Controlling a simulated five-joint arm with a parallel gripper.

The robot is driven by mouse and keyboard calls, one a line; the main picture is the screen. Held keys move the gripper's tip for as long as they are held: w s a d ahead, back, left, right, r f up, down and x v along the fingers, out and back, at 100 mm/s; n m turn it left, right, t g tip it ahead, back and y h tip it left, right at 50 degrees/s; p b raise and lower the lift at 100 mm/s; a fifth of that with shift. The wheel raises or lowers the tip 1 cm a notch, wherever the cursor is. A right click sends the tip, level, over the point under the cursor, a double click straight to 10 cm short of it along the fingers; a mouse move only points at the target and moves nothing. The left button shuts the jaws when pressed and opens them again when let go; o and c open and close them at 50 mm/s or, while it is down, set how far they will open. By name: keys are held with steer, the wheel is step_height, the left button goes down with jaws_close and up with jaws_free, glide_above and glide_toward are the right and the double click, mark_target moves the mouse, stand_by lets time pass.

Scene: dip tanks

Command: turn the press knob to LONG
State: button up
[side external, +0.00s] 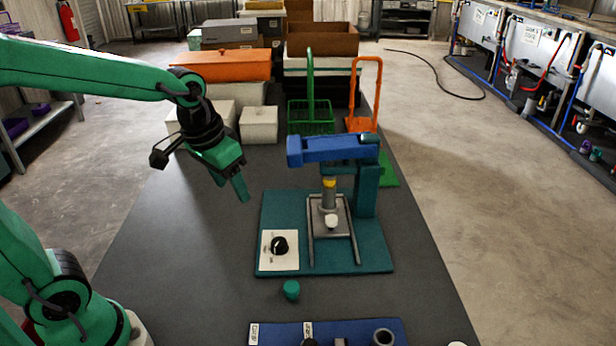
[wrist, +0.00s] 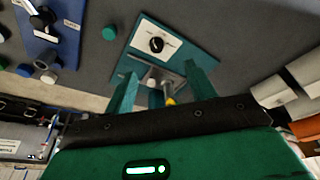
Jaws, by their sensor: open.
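The black press knob (side external: 279,245) sits on a white square plate (side external: 266,264) at the front left of the press's teal base (side external: 345,262). In the wrist view the knob (wrist: 156,44) shows on its plate beyond the fingertips, with a light pointer mark. The dial lettering is too small to read. The press (side external: 335,150) has a blue arm above a small frame with a white piece. My gripper (side external: 243,190) is open and empty, raised above the table to the left of the press and apart from the knob. Its two fingers (wrist: 158,85) show in the wrist view.
A small green cylinder (side external: 291,290) stands in front of the press base. A blue board (side external: 350,333) with labelled parts lies at the near edge. Green (side external: 311,122) and orange (side external: 364,100) baskets and boxes stand behind. The table left of the press is clear.

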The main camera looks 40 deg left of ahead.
mark_target(279, 242)
steer(key=w+f+g, duration=0.1)
steer(key=w+f, duration=0.2)
steer(key=f, duration=0.1)
steer(key=w+d+f+g, duration=0.1)
steer(key=w+f, duration=0.2)
steer(key=f, duration=0.1)
steer(key=w+d+f+g, duration=0.1)
steer(key=w+f, duration=0.2)
steer(key=shift+w+f, duration=0.2)
steer(key=shift+f, duration=0.2)
steer(key=shift+f, duration=0.1)
steer(key=shift+f, duration=3.8)
steer(key=c, duration=1)
